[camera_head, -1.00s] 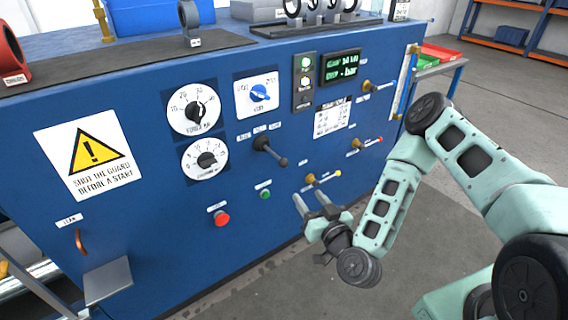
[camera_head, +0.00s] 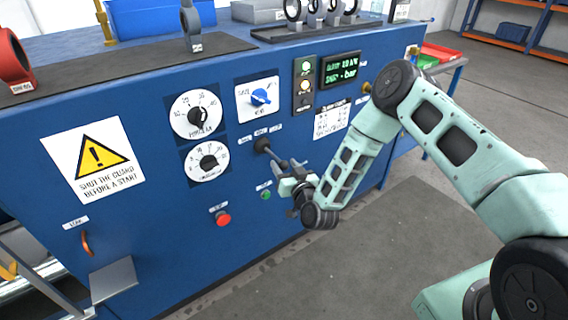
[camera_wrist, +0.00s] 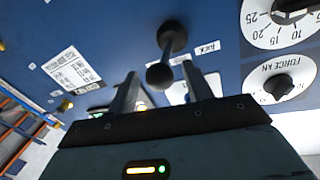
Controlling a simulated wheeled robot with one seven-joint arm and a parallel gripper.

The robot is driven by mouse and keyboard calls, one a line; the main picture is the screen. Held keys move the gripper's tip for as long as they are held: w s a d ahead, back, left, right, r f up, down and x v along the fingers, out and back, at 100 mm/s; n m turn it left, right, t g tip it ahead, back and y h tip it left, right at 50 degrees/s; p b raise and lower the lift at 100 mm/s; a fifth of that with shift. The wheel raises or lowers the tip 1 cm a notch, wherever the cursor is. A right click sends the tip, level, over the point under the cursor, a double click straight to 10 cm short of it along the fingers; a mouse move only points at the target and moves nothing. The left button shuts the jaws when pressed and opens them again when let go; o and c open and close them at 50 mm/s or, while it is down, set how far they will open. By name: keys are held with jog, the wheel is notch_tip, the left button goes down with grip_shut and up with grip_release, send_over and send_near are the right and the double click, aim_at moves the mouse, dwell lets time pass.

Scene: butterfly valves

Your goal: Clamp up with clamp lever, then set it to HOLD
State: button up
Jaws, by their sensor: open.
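The clamp lever (camera_head: 263,146) is a black lever with a ball end on the blue panel's front. In the head view it slants down to the right, and its tip is close to my gripper (camera_head: 284,171). In the wrist view the lever's black ball (camera_wrist: 160,75) shows between the two fingertips of my gripper (camera_wrist: 159,80), with space on both sides. My gripper is open and holds nothing. Whether the ball is in front of the fingertips or level with them is hard to tell. The lever's position labels are too blurred to read surely.
A red button (camera_head: 223,219) and a green button (camera_head: 266,195) sit below the lever. Free floor lies in front of the panel.

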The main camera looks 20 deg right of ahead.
jog(key=shift+w, duration=0.6)
grip_shut()
jog(key=shift+w+d+r+n+g+y+b, duration=0.1)
jog(key=shift+w+d+n+g+y+b, duration=0.35)
jog(key=shift+d+n+y+b, duration=0.6)
jog(key=shift+w+d+f+n+g+y+b, duration=0.1)
jog(key=shift+w+d+n+g+y+b, duration=0.5)
jog(key=shift+y, duration=0.9)
jog(key=shift+w+d+r+n+g+y+b, duration=0.1)
jog(key=shift+w+d+n+g+y+b, duration=0.2)
jog(key=shift+n+y+b, duration=0.8)
jog(key=shift+d, duration=0.1)
grip_release()
